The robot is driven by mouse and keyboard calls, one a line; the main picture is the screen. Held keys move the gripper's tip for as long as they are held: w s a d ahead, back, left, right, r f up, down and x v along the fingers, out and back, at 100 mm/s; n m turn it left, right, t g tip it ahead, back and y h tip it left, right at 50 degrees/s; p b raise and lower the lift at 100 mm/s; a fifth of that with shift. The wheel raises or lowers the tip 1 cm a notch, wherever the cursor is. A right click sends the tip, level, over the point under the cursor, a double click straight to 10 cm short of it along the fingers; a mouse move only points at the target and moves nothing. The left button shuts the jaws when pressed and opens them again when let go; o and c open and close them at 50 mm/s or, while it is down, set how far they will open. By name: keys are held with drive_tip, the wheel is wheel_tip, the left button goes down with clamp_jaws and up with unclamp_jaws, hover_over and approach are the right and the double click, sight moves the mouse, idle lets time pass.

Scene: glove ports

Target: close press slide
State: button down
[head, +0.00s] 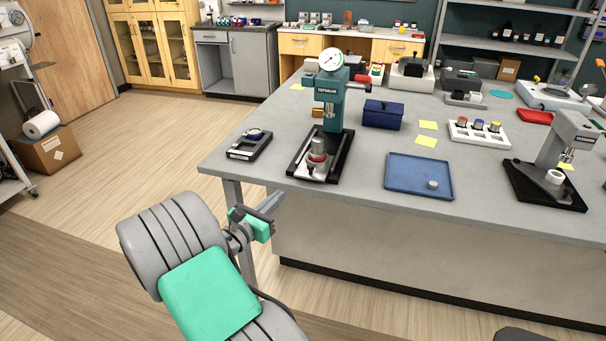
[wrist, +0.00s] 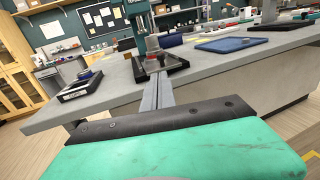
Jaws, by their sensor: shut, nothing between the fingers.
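The teal press (head: 329,103) with a round dial on top stands near the left front corner of the grey bench. Its black base (head: 338,162) reaches toward the front edge. A metal cylinder with a red ring (head: 317,158) sits on the front part of the base, forward of the column. I cannot make out the slide clearly from the base. My gripper (head: 275,202) is shut and empty, in front of the bench and apart from the press. In the wrist view my fingers (wrist: 158,92) point toward the press base (wrist: 160,64).
A small black device (head: 249,144) lies left of the press. A blue tray (head: 418,176) and a blue box (head: 383,114) are to its right. A second, grey press (head: 567,138) stands farther right. The bench's front edge lies between my gripper and the press.

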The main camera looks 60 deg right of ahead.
sight(308, 168)
drive_tip(key=d+p, duration=0.1)
drive_tip(key=d, duration=0.3)
drive_tip(key=s+d+p, duration=0.1)
drive_tip(key=d, duration=0.4)
drive_tip(key=d+p, duration=0.1)
drive_tip(key=d, duration=0.3)
drive_tip(key=shift+s+d, duration=0.2)
drive_tip(key=shift+s, duration=0.05)
